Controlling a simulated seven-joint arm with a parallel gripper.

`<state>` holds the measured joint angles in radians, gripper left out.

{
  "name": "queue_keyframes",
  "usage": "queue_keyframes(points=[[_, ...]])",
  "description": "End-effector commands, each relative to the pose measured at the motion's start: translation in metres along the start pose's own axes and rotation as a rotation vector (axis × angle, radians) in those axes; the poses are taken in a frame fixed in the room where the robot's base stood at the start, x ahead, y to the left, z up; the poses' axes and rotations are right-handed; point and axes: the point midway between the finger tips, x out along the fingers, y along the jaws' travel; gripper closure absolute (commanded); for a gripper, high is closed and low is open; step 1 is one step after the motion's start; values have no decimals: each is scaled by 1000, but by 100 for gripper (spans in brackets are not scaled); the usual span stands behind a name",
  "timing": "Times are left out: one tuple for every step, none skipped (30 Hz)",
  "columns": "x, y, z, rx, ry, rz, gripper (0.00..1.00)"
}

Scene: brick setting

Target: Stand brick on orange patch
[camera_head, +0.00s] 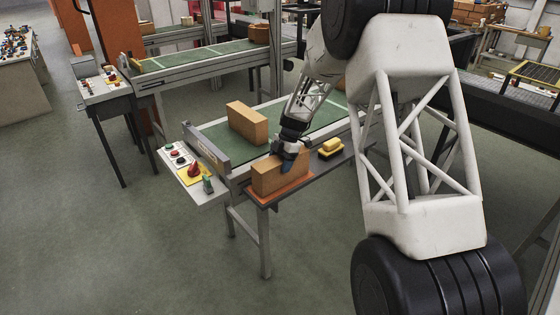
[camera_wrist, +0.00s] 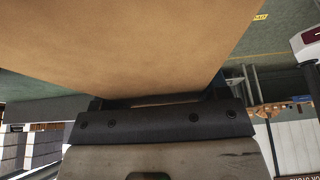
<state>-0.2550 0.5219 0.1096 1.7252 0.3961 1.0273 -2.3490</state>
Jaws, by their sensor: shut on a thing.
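A tan brick (camera_head: 268,181) is between the fingers of my gripper (camera_head: 288,160), which is shut on it from above. The brick is on its narrow long side, with its length running along the side shelf. It is over the orange patch (camera_head: 290,190), whose edge shows along the brick's front and right. I cannot tell whether its underside touches the patch. In the wrist view the same brick (camera_wrist: 120,45) fills the upper middle, with the dark gripper body (camera_wrist: 160,122) below it. The fingertips are mostly hidden.
A second tan brick (camera_head: 247,123) sits on the green conveyor belt (camera_head: 215,132) behind. A yellow object (camera_head: 331,147) lies on a dark plate to the right. A control panel (camera_head: 188,170) with a red knob stands at the left. Open floor lies in front.

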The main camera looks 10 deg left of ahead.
Motion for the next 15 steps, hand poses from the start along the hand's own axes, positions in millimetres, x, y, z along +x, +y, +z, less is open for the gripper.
queue_keyframes(points=[[-2, 1, 0, -1, -1, 2, 100], [-2, 1, 0, -1, -1, 2, 100], [-2, 1, 0, -1, -1, 2, 100], [-2, 1, 0, -1, -1, 2, 100], [-2, 1, 0, -1, -1, 2, 100], [-1, 1, 0, -1, -1, 2, 100], [0, 0, 0, -1, -1, 2, 100], [0, 0, 0, -1, -1, 1, 100], [1, 0, 1, -1, -1, 1, 100], [2, 0, 1, 0, 0, -1, 29], [2, 0, 1, 0, 0, -1, 24], [2, 0, 1, 0, 0, -1, 18], [2, 0, 1, 0, 0, -1, 14], [2, 0, 1, 0, 0, -1, 9], [2, 0, 1, 0, 0, 0, 6]])
